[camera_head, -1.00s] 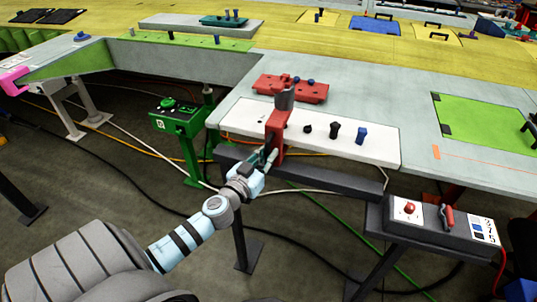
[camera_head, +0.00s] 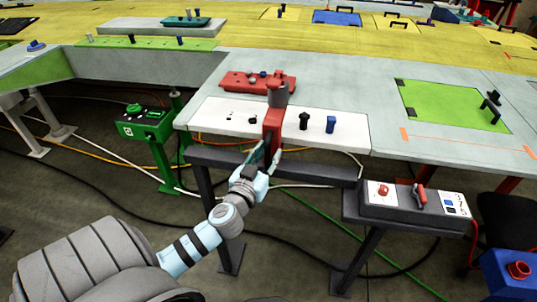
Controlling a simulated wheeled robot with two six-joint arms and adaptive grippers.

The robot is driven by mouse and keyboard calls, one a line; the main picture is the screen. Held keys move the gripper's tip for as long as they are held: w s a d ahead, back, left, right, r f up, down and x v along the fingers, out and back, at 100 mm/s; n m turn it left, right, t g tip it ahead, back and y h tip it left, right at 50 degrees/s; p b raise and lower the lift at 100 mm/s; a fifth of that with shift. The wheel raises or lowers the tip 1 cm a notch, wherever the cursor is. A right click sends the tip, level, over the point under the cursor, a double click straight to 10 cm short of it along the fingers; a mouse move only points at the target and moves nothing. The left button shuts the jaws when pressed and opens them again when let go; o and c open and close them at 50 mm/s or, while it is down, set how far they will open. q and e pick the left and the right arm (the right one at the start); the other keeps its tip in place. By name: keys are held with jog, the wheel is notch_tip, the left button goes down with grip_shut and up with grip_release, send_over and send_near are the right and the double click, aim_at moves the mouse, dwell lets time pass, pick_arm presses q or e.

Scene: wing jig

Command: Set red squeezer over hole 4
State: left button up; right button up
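The red squeezer (camera_head: 272,125), with a dark grey cylindrical head (camera_head: 277,95), stands upright across the front edge of the white strip (camera_head: 345,140). My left gripper (camera_head: 264,158) is at its lower end and appears shut on it. Along the strip, two small dark spots (camera_head: 252,121) show left of the squeezer. A black plug (camera_head: 303,121) and a blue plug (camera_head: 330,124) stand to its right. The squeezer hides the strip between. I cannot tell whether the head touches the strip, and no hole numbers are readable. My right gripper is out of view.
A red block (camera_head: 240,80) lies just behind the strip, close to the squeezer head. A dark rail (camera_head: 320,174) runs below the table's front edge. A control box (camera_head: 412,200) stands right of it, and a green machine (camera_head: 145,130) stands left.

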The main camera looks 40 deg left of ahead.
pick_arm(q)
jog(key=v, duration=1.2)
